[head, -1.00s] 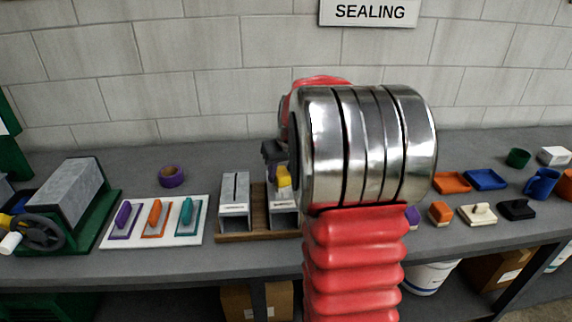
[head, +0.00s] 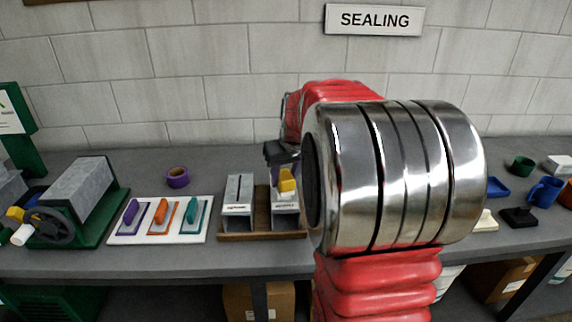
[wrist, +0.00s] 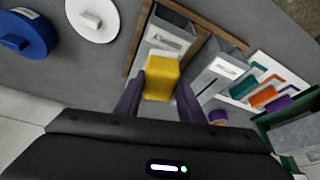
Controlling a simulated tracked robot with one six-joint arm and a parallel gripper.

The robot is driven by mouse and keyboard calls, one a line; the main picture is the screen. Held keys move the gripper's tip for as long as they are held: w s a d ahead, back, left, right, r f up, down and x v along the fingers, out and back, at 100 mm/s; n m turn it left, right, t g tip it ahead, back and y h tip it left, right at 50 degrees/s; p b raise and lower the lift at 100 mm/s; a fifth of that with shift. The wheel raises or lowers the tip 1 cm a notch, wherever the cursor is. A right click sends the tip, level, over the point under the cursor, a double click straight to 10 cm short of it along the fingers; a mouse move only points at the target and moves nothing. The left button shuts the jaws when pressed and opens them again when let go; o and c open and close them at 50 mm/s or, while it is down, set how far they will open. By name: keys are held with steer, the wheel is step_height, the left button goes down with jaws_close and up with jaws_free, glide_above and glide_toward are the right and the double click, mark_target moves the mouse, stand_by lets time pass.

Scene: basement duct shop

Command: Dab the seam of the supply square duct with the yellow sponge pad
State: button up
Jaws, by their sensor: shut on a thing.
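My gripper (wrist: 160,94) is shut on the yellow sponge pad (wrist: 162,76), which sits between its two purple fingers. The pad also shows in the head view (head: 287,180), at the right-hand one of two grey square ducts. This duct (head: 285,214) shows beyond the pad in the wrist view (wrist: 168,36). I cannot tell whether the pad touches it, and its seam is mostly hidden. The left-hand duct (head: 238,194) stands apart, with a dark seam line along its top. Both have white labels, too small to read surely, so I cannot tell which is supply.
Both ducts stand on a wooden board (head: 230,237). A white tray (head: 203,236) with three coloured trowels and a purple tape roll (head: 177,177) are to the left. A green-based machine (head: 78,205) is farther left. A blue mug (head: 545,189) stands far right.

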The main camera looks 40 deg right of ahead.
steer(key=shift+r, duration=2.1)
steer(key=shift+s, duration=0.1)
